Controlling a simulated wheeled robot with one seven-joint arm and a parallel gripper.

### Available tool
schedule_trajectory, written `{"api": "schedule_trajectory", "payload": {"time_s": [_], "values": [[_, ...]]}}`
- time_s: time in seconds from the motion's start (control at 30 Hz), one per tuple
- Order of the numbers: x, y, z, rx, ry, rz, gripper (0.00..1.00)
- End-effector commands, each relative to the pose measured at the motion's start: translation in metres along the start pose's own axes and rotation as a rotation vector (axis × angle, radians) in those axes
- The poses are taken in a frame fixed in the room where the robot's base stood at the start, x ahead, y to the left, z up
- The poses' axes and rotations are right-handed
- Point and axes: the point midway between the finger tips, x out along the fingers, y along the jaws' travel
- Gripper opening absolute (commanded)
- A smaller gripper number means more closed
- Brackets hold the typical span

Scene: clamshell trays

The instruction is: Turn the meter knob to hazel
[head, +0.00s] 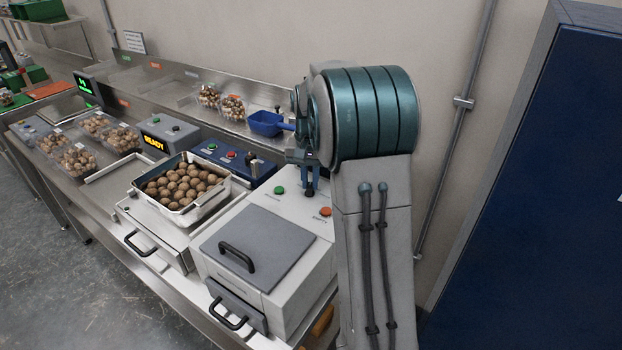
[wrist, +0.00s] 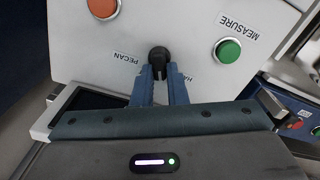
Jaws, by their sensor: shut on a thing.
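The black meter knob (wrist: 158,57) sits on the sloping white panel of the meter (wrist: 100,60). In the wrist view the label PECAN is left of the knob and a label starting "HA" is partly hidden by the right finger. My gripper (wrist: 160,76) is shut on the knob, one blue finger on each side. Which way the knob points I cannot tell. In the head view my gripper (head: 309,184) is down at the meter's top (head: 300,209), and the knob is hidden there.
A green MEASURE button (wrist: 228,51) and an orange button (wrist: 103,8) flank the knob. The meter has a grey handled lid (head: 262,245). Left of it stands a tray of nuts (head: 190,213). A blue scoop (head: 266,123) lies behind. A blue cabinet (head: 540,190) stands at right.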

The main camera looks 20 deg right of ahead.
Motion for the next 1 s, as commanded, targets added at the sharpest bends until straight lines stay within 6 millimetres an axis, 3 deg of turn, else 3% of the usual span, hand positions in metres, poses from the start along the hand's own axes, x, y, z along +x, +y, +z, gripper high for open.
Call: {"api": "schedule_trajectory", "payload": {"time_s": [0.5,1.0], "values": [[-0.0009,-0.0030,0.0003,-0.407,0.001,0.001,0.00],[-0.0010,-0.0045,0.0008,-0.532,0.002,0.001,0.00]]}}
